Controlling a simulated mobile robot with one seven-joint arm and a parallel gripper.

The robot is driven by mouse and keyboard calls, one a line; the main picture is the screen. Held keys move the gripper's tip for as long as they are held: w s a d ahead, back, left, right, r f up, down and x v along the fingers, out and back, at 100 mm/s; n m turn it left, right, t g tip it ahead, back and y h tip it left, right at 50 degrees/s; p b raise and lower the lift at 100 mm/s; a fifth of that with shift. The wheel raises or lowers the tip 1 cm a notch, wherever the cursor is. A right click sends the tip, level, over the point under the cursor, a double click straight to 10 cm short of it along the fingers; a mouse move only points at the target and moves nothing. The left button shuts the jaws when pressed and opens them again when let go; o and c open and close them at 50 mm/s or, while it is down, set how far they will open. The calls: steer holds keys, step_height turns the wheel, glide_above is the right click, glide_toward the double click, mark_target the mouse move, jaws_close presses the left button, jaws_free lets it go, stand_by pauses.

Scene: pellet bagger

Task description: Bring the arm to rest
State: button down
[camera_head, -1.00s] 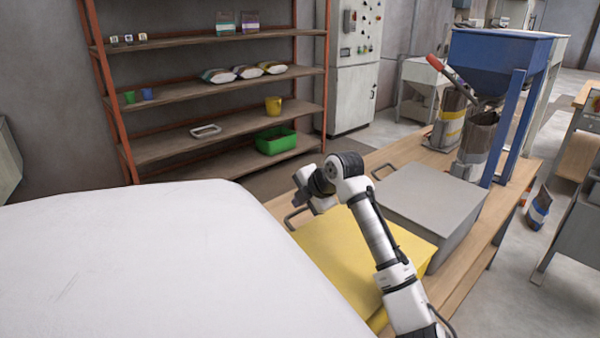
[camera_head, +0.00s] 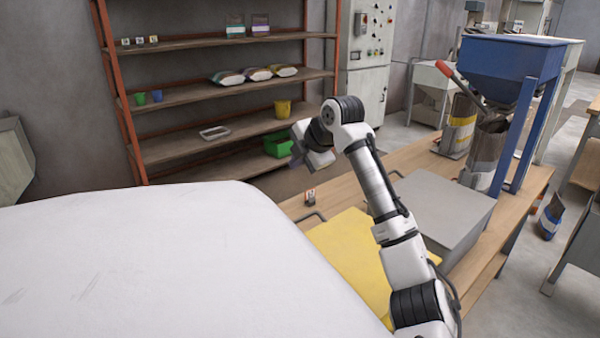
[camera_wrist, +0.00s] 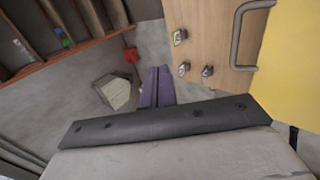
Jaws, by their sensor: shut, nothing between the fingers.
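My arm is raised above the wooden table, and its end bends down to the left. My gripper (camera_head: 296,162) hangs in the air, left of the elbow-like black joint, clear of the table. In the wrist view its two purple fingers (camera_wrist: 156,88) are together, with nothing between them. The fingertips touch nothing that I can see.
Below the arm lie a yellow lidded box (camera_head: 352,250) and a grey box (camera_head: 440,212) on the table (camera_head: 408,156). Small blocks (camera_wrist: 184,69) lie beside the yellow one. A shelf rack (camera_head: 225,88) stands behind; a blue hopper (camera_head: 508,62) stands right.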

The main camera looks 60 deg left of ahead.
steer(key=shift+s+a+r, duration=0.1)
steer(key=shift+a+r, duration=0.05)
steer(key=shift+r, duration=0.5)
